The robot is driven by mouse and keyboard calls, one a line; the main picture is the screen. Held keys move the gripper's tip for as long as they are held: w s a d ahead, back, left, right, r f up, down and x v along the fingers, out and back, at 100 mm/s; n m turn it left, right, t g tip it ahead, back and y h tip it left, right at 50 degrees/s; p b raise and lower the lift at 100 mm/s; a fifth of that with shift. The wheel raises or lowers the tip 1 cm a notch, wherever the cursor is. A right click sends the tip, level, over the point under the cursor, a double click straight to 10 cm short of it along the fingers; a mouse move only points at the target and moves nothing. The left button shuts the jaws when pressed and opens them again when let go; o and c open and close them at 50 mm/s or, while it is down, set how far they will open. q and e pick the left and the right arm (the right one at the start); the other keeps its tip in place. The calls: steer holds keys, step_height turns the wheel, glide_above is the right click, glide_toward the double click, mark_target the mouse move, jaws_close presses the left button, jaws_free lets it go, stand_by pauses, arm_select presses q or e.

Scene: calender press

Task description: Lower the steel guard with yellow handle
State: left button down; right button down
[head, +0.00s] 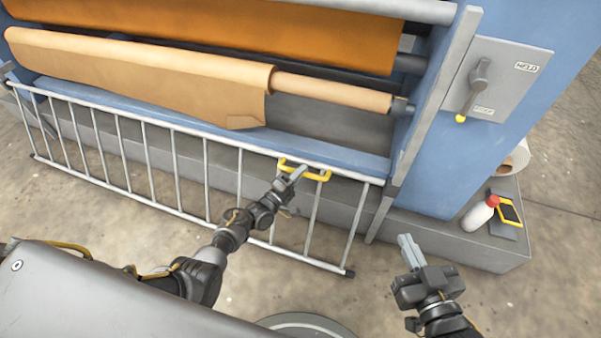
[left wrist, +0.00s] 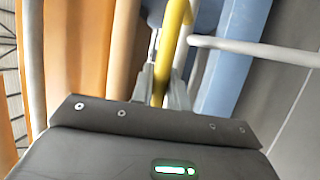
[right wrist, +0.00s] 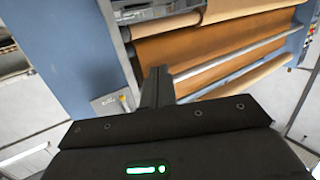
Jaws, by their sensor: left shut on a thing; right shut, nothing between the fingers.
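The steel guard (head: 209,165) is a long rack of grey bars along the front of the blue press. Its lower rail (head: 190,216) hangs in front of the base, near the floor. The yellow handle (head: 318,176) sits on its top rail, toward the right end. My left gripper (head: 298,172) is shut on the yellow handle. In the left wrist view the yellow bar (left wrist: 173,45) runs between the fingers (left wrist: 162,88). My right gripper (head: 407,242) is shut and empty, apart from the guard, to the right of its end; its closed fingers (right wrist: 157,85) show in the right wrist view.
A brown sheet roll (head: 150,75) lies above the guard. A grey panel with a lever (head: 497,78) is on the press side. A white bottle with a red cap (head: 478,214) and a yellow-edged device (head: 510,212) rest on the grey ledge (head: 460,242). The floor at right is clear.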

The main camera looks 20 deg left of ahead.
arm_select(q)
steer(key=c, duration=1.4)
jaws_free()
steer(key=shift+o, duration=0.2)
